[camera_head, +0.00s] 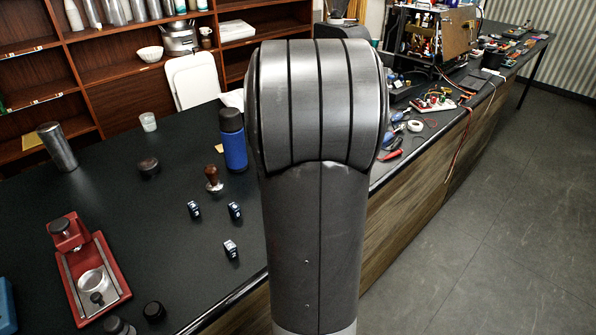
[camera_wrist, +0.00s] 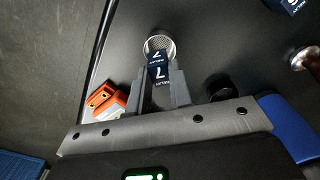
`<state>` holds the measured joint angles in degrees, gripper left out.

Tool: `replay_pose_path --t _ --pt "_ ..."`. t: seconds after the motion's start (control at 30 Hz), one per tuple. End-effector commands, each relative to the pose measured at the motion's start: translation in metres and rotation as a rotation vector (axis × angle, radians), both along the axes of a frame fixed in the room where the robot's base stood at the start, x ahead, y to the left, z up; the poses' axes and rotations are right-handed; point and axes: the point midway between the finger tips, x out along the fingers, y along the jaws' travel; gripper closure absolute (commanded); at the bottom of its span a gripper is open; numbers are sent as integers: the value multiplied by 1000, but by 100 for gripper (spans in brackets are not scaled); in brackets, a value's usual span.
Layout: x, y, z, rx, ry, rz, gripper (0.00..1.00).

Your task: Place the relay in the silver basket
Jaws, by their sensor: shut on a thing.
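My gripper (camera_wrist: 160,84) shows in the wrist view with its two grey fingers shut on a dark blue relay (camera_wrist: 158,73) marked with a 7. The silver basket (camera_wrist: 158,41), round with a mesh-like inside, lies just beyond the relay. The relay overlaps the basket's near rim in this view; I cannot tell whether it touches the basket or how high above it is.
A blue bottle (camera_head: 232,140), a wooden-handled tamper (camera_head: 213,179) and a red press (camera_head: 75,262) stand there too. An orange object (camera_wrist: 106,101) and a dark round piece (camera_wrist: 220,86) lie near the gripper.

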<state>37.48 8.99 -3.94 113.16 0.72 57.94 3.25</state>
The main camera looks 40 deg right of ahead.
Motion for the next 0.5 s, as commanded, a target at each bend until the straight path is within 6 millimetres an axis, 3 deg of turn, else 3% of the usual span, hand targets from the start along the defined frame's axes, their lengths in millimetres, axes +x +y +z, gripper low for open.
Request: replay_pose_path --t 0.2,0.5 --pt "0 0 -14 -1 -1 -1 100" --pt "0 0 -18 -1 -1 0 100"
